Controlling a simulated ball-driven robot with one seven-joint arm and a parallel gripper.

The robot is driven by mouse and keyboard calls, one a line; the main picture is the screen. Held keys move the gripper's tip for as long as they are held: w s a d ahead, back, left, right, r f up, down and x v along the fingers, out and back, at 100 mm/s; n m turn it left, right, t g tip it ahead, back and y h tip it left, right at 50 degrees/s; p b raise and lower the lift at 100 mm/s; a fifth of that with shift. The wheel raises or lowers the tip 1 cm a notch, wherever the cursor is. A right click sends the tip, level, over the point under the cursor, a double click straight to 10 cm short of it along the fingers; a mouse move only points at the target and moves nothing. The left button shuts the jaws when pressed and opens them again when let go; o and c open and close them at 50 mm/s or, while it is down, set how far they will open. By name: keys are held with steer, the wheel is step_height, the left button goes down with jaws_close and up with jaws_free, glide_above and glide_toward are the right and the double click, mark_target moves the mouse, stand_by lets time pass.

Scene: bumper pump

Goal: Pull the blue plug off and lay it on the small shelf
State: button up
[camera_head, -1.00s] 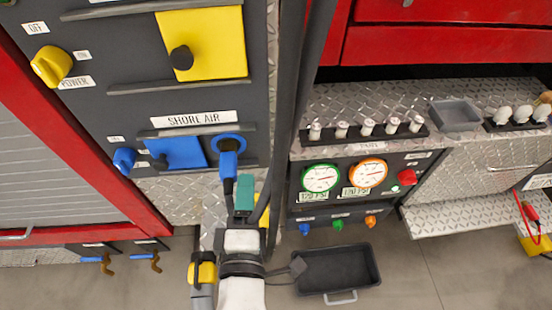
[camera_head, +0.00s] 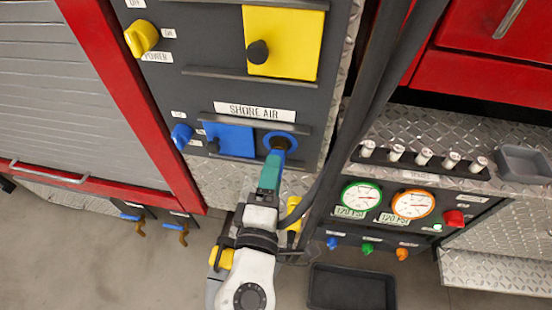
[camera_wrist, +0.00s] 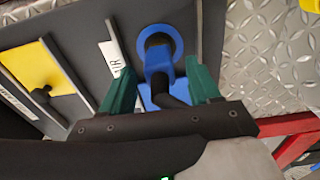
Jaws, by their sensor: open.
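The blue plug (camera_head: 279,144) sits in the round blue-ringed socket below the SHORE AIR label (camera_head: 254,111) on the dark panel. A dark hose end shows at its lower part in the wrist view. My gripper (camera_head: 270,172) is open with its green fingers just below the plug in the head view. In the wrist view the blue plug (camera_wrist: 158,62) lies between the two spread fingers of my gripper (camera_wrist: 160,85). I cannot tell whether a finger touches it. I cannot single out the small shelf for certain; a diamond-plate ledge (camera_head: 500,275) shows at the lower right.
A blue square cover (camera_head: 229,139) and blue knob (camera_head: 181,135) are left of the socket. Dark hoses (camera_head: 385,75) hang close at right. Beyond are gauges (camera_head: 361,198), a row of white-topped fittings (camera_head: 424,157), a grey tray (camera_head: 523,162) and a black floor bin (camera_head: 350,288).

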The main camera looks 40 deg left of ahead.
steer(key=shift+b+x, duration=0.4)
steer(key=shift+x, duration=2.4)
steer(key=shift+c, duration=0.3)
jaws_close()
steer(key=shift+s+d, duration=0.1)
steer(key=shift+d, duration=0.05)
steer(key=shift+v, duration=2.85)
